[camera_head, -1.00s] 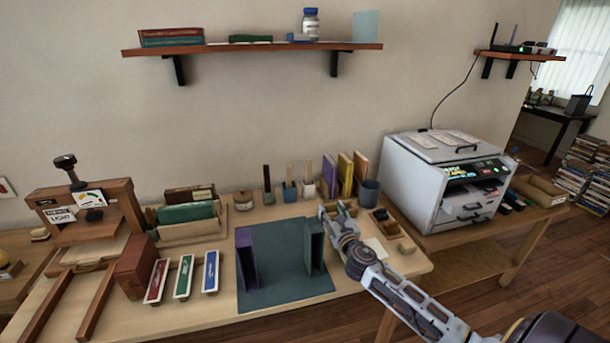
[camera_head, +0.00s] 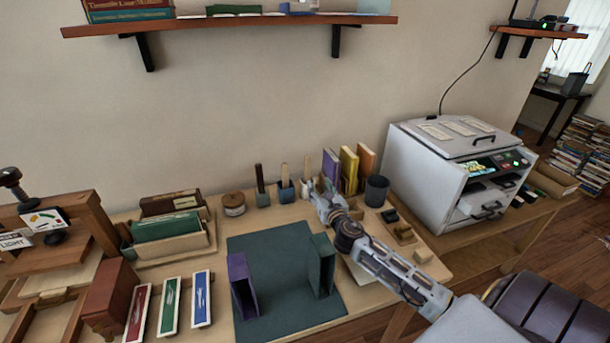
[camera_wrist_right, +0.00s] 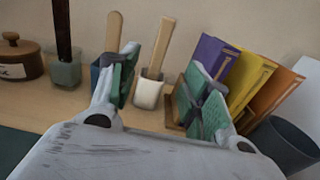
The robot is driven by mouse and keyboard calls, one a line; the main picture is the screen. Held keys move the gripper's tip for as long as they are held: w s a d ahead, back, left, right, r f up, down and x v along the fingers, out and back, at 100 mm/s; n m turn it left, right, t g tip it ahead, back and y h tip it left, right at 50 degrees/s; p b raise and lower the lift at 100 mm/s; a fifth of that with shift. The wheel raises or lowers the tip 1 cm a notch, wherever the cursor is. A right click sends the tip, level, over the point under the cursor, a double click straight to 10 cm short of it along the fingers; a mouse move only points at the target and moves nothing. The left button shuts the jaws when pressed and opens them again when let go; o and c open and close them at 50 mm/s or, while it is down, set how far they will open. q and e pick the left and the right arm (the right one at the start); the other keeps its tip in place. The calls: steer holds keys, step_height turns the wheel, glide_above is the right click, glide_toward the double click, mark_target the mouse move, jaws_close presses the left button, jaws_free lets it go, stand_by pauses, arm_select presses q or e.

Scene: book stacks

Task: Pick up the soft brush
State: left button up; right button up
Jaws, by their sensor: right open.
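Three upright handles stand in small cups at the back of the table. A pale wooden handle (camera_wrist_right: 160,48) rises from a white cup (camera_wrist_right: 147,93). Another pale handle (camera_wrist_right: 113,32) stands in a blue cup (camera_head: 286,195), and a dark handle (camera_wrist_right: 62,30) in a grey-green cup (camera_wrist_right: 65,72). No bristles show, so I cannot tell which is the soft brush. My right gripper (camera_wrist_right: 163,92) is open, its green-padded fingers to either side of the white cup's handle in the wrist view. In the head view the right gripper (camera_head: 318,200) is just in front of that cup. My left gripper is out of view.
Purple, yellow and orange books (camera_head: 349,170) and a dark cup (camera_head: 376,190) stand close right of the gripper. A round lidded wooden jar (camera_head: 234,204) is left of the cups. A green mat (camera_head: 275,265) with two bookends lies in front. A large white machine (camera_head: 425,175) stands right.

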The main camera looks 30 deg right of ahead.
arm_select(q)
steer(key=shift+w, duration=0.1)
arm_select(e)
steer(key=shift+r, duration=0.15)
steer(key=shift+w, duration=0.1)
glide_toward(308, 168)
steer(key=shift+w, duration=1.5)
steer(key=shift+w+d, duration=0.3)
steer(key=shift+w, duration=0.2)
steer(key=shift+w+d, duration=0.35)
steer(key=shift+w, duration=0.2)
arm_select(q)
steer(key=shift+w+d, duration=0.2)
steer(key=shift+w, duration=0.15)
arm_select(e)
steer(key=shift+w, duration=0.2)
steer(key=shift+w+d, duration=0.1)
steer(key=shift+w, duration=0.05)
